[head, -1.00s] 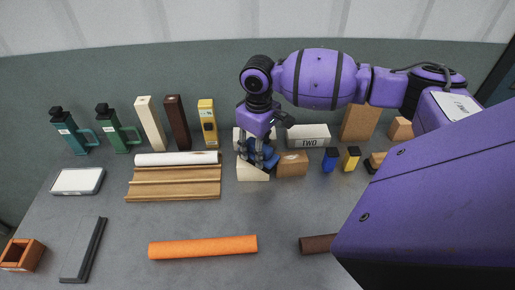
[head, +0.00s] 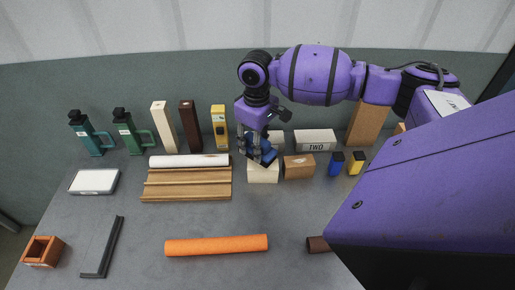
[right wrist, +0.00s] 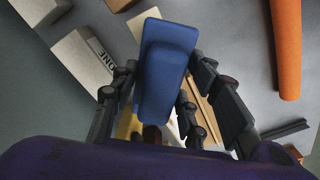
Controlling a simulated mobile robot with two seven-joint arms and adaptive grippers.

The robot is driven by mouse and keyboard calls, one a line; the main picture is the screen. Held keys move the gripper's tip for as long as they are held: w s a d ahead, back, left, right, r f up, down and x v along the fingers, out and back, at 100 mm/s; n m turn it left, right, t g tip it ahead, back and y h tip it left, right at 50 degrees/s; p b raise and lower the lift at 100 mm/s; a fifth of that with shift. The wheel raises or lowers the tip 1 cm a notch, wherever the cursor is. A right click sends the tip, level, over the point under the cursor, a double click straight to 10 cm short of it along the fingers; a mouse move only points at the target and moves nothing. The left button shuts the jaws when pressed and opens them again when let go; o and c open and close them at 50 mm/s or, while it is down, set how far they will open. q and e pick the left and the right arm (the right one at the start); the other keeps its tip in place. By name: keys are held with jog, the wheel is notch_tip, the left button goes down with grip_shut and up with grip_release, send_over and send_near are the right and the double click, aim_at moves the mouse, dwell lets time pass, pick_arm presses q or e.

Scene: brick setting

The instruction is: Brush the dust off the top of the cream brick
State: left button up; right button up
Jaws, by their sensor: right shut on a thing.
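The cream brick (head: 263,174) sits on the table near the middle of the head view, its front face showing. My right gripper (head: 258,146) is over it, fingers pointing down, shut on a blue brush (head: 268,155). The brush is at the top of the brick and covers part of it; whether it touches is hard to tell. In the right wrist view the blue brush (right wrist: 165,70) sits between the fingers, with a pale edge of the cream brick (right wrist: 139,22) showing behind it. Dust cannot be made out. My left gripper is not in view.
A tan block (head: 299,167) stands close right of the cream brick. A block marked TWO (head: 315,140) is behind it; one marked ONE (right wrist: 85,58) shows in the wrist view. Wooden moulding (head: 187,185) lies left. An orange roll (head: 216,245) lies in front, with clear table between.

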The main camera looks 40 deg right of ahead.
notch_tip(320, 180, up, 3)
jog(key=shift+w+r+p, duration=0.1)
jog(key=shift+w+p, duration=0.05)
jog(key=shift+p, duration=0.45)
jog(key=shift+r+p, duration=0.35)
jog(key=shift+r, duration=0.2)
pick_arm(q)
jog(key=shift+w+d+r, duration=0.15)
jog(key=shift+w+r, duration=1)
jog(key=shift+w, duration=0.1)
pick_arm(e)
jog(key=shift+a+f, duration=0.1)
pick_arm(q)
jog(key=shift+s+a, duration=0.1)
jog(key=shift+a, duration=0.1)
